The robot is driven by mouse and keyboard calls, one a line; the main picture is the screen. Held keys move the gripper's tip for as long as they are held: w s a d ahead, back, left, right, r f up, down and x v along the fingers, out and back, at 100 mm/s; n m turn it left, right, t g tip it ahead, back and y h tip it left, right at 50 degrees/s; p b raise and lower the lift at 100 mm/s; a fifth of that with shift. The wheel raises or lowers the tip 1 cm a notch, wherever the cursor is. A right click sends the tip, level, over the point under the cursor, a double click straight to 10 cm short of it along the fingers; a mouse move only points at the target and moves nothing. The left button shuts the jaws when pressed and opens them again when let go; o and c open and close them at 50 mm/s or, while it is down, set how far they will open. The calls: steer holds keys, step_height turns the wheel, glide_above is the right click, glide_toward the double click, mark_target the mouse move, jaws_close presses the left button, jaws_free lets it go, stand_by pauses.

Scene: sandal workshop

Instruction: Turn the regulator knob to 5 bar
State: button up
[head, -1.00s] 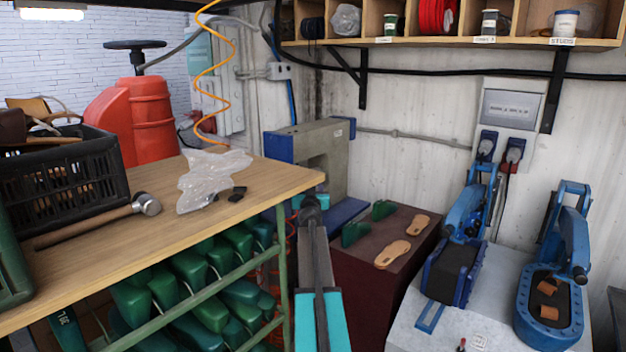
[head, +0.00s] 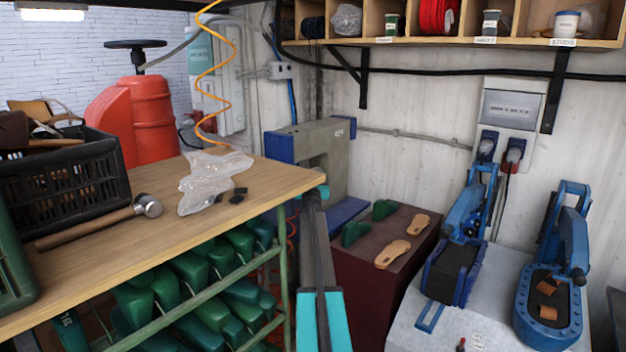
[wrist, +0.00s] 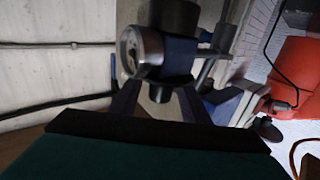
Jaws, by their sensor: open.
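The regulator shows close up in the wrist view, with a blue body (wrist: 180,56), a round silver-rimmed gauge (wrist: 130,50) on its left and a dark cylinder (wrist: 178,15) at the top. The cylinder may be the knob; I cannot be sure. The gauge is dim and too small to read. My gripper (wrist: 160,98) is open, its two dark fingers spread just below the blue body in the picture. I cannot tell whether they touch it. In the head view my arm reaches past the bench end, and the regulator and fingertips cannot be made out.
The wooden bench (head: 90,245) on the left holds a hammer (head: 147,206), clear plastic (head: 212,182) and a black crate (head: 65,175). A grey and blue press (head: 335,150) stands behind my arm. An orange coiled hose (head: 228,75) hangs above the bench. A red tank (head: 150,110) stands behind it.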

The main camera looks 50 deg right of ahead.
steer(key=shift+w+d, duration=0.35)
steer(key=shift+d, duration=0.2)
steer(key=c, duration=1.1)
steer(key=shift+o, duration=0.2)
steer(key=shift+d+f+b, duration=0.1)
steer(key=shift+f+b, duration=0.05)
steer(key=shift+b, duration=0.7)
steer(key=g+b, duration=0.1)
steer(key=b, duration=0.2)
steer(key=m+h+b, duration=0.1)
steer(key=b, duration=0.2)
steer(key=shift+s+r+g, duration=0.15)
steer(key=shift+r+g, duration=0.05)
steer(key=shift+g, duration=0.2)
steer(key=o, duration=1.1)
steer(key=shift+c, duration=0.2)
steer(key=shift+s+b, duration=0.15)
steer(key=shift+b, duration=0.15)
